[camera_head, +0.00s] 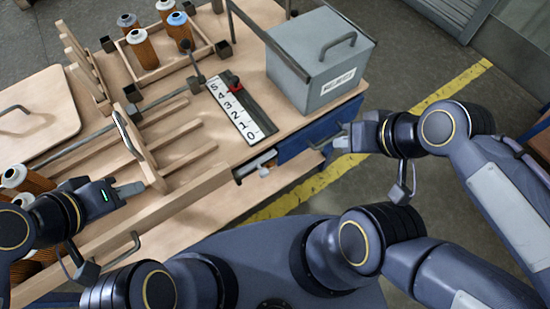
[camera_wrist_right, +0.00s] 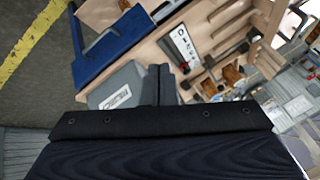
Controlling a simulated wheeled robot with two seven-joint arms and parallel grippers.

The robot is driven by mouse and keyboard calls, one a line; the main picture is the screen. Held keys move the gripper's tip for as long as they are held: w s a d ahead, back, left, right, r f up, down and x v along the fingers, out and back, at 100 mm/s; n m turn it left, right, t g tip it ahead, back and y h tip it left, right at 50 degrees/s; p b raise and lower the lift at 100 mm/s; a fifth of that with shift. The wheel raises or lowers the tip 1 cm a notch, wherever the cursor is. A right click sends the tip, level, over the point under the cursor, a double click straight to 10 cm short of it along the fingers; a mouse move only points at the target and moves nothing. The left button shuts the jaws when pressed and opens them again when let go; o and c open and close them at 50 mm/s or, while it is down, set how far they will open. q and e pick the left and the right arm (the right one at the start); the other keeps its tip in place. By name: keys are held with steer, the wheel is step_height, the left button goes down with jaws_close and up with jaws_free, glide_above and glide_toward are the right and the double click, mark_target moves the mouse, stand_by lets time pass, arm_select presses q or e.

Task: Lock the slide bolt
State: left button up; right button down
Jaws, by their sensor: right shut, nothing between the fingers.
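The slide bolt (camera_head: 262,162) is a small metal bar with a pale knob on the table's front edge, left of the blue drawer (camera_head: 300,146). Whether it is engaged cannot be made out. The blue drawer also shows in the right wrist view (camera_wrist_right: 112,45). My right gripper (camera_head: 342,142) is shut and empty by the drawer's handle, right of the bolt and apart from it. Its closed fingers (camera_wrist_right: 160,84) show in the right wrist view. My left gripper (camera_head: 134,189) is near the table's front left, far from the bolt; its finger gap is unclear.
A grey lidded box (camera_head: 325,75) stands on the table above the drawer. A numbered scale (camera_head: 235,112) with a red marker lies beside it. Open floor lies right of the table.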

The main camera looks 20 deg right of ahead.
steer(key=w+a+f+m+g+y+b, duration=0.2)
steer(key=w+f+m+g+b, duration=0.5)
steer(key=w+f+m, duration=0.5)
step_height(320, 180, down, 4)
steer(key=shift+w+a+r+m, duration=0.25)
steer(key=shift+w+m, duration=0.1)
steer(key=shift+m, duration=0.55)
steer(key=b, duration=0.3)
glide_toward(259, 169)
steer(key=s+d+f, duration=0.1)
steer(key=d+f, duration=0.2)
steer(key=f, duration=0.1)
steer(key=a, duration=0.1)
steer(key=a+f, duration=0.1)
steer(key=s+a+f, duration=0.1)
steer(key=shift+s+a, duration=0.1)
steer(key=shift+a, duration=0.1)
